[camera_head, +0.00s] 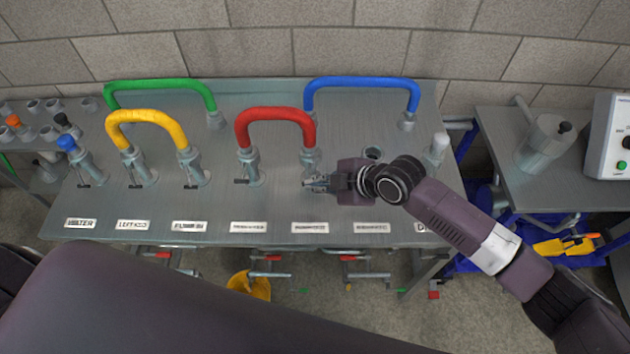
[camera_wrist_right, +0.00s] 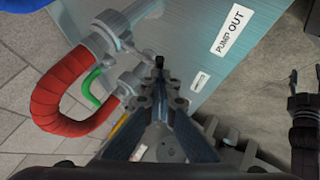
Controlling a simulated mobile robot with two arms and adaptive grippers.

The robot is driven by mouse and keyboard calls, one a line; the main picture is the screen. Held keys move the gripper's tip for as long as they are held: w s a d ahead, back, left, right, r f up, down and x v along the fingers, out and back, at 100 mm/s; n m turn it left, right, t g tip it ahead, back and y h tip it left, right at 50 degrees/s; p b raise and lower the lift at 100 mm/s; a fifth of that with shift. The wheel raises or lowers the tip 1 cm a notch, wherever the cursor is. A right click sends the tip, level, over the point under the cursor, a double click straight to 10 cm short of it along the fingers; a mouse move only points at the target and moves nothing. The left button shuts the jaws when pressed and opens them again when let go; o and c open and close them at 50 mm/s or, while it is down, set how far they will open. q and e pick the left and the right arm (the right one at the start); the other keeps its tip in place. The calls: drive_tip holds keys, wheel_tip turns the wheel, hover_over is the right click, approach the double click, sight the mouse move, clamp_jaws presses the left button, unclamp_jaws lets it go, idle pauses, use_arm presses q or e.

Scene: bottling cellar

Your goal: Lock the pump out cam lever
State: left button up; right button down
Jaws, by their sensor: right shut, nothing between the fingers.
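The red hose (camera_head: 275,115) arches between two grey couplings on the panel. Its right coupling (camera_head: 309,157) stands above a label too small to read in the head view. My right gripper (camera_head: 318,183) is shut and empty, just below that coupling and partly covering its base. In the right wrist view the shut fingertips (camera_wrist_right: 160,66) are close to a coupling (camera_wrist_right: 131,80) of the red hose (camera_wrist_right: 65,95). A label reading PUMP OUT (camera_wrist_right: 229,31) shows beyond them.
Yellow (camera_head: 145,117), green (camera_head: 160,84) and blue (camera_head: 362,82) hoses arch over the same grey panel (camera_head: 275,207). A side table with a metal pot (camera_head: 545,142) and a control box (camera_head: 616,138) stands right.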

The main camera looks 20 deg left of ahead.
drive_tip(key=f+n+t+y+b, duration=0.1)
drive_tip(key=f+t+b, duration=0.1)
drive_tip(key=b, duration=0.3)
drive_tip(key=f+n+t+y+b, duration=0.1)
drive_tip(key=f+t+y+b, duration=0.1)
drive_tip(key=f+b, duration=0.2)
drive_tip(key=f+n+t+y+b, duration=0.1)
drive_tip(key=f+n+t+b, duration=0.1)
drive_tip(key=b, duration=0.5)
drive_tip(key=shift+w+f+t+b, duration=0.2)
drive_tip(key=shift+f+t+b, duration=0.2)
drive_tip(key=shift+f, duration=0.35)
drive_tip(key=shift+w+a+f+b, duration=0.15)
drive_tip(key=shift+w+f+b, duration=0.2)
drive_tip(key=shift+f, duration=0.05)
drive_tip(key=shift+w+a+f, duration=0.15)
drive_tip(key=shift+w+f, duration=0.45)
drive_tip(key=v, duration=1.2)
drive_tip(key=shift+f, duration=0.2)
